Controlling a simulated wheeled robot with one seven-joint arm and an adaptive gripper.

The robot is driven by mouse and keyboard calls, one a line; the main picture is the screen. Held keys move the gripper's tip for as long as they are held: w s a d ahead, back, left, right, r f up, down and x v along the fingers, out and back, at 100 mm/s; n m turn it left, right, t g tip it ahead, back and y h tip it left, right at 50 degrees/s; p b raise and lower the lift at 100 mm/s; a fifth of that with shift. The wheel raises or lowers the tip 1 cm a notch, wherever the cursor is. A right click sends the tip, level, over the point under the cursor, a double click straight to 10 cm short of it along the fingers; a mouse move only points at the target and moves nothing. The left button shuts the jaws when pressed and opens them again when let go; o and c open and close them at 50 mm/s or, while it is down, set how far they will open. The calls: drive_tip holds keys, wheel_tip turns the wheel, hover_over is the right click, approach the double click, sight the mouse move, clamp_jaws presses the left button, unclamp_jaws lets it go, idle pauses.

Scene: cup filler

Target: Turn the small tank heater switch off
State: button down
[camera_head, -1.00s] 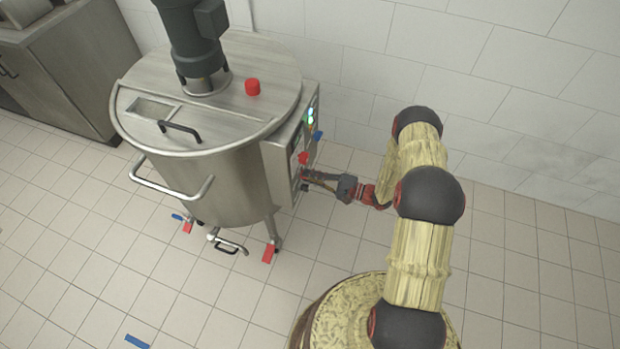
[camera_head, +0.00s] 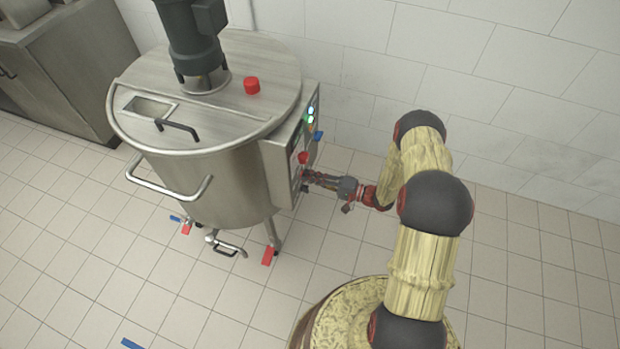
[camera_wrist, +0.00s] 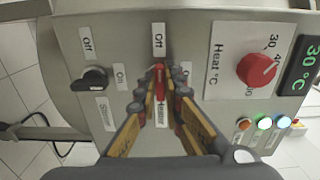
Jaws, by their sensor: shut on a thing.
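The small tank (camera_head: 215,180) is a round steel vessel with a control box (camera_head: 290,155) on its right side. The heater switch (camera_wrist: 159,69) is a small red-tipped knob in the wrist view, below an "Off" label and above a "Heater" label. My gripper (camera_wrist: 159,92) is shut on the heater switch, with one finger on each side. The fingers hide most of the knob; its visible red end is toward the "Off" label. In the head view my gripper (camera_head: 312,178) reaches the box's front from the right.
Left of the heater switch is a black stirrer switch (camera_wrist: 90,80). To the right are a red heat dial (camera_wrist: 257,70), a display reading 30 °C (camera_wrist: 309,66) and lit buttons (camera_wrist: 264,123).

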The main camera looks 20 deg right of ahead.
drive_tip(key=shift+s+f, duration=0.1)
drive_tip(key=c, duration=1.9)
unclamp_jaws()
drive_tip(key=v, duration=1.2)
